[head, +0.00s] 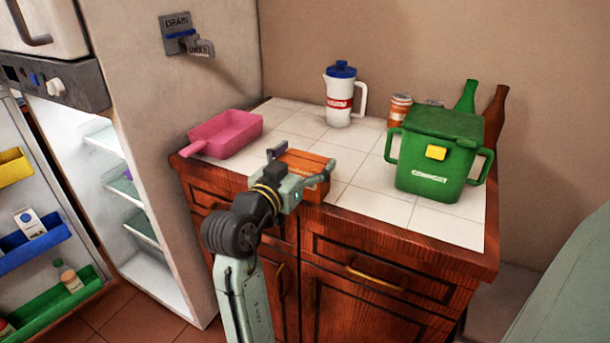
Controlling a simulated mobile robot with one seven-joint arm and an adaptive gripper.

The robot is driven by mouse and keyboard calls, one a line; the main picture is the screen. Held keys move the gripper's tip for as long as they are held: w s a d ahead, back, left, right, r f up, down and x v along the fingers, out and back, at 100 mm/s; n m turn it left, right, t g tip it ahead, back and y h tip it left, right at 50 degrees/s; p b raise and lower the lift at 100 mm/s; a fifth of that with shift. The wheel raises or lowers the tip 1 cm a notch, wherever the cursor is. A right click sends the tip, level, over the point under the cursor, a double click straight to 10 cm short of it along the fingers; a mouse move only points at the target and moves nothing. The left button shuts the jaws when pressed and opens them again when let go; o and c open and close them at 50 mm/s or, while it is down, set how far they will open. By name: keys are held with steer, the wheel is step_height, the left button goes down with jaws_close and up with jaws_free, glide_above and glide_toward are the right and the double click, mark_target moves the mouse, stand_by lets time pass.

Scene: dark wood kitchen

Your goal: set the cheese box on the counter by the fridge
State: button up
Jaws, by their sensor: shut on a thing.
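The cheese box, an orange box (307,164), is at the front edge of the white-tiled counter (372,209), between the pink pan and the green bin. My gripper (301,177) is shut on the orange box and hides much of its near side. I cannot tell whether the box rests on the tiles or hangs just above them. The fridge (165,95) stands left of the counter with its door open.
A pink pan (226,134) lies at the counter's left. A white jug (340,97) stands at the back. A green compost bin (432,160) stands at the right, with cans (399,108), a green bottle (467,97) and a brown bottle (494,118) behind it. Tiles between jug and box are clear.

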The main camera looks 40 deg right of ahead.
steer(key=c, duration=0.6)
steer(key=shift+r, duration=0.1)
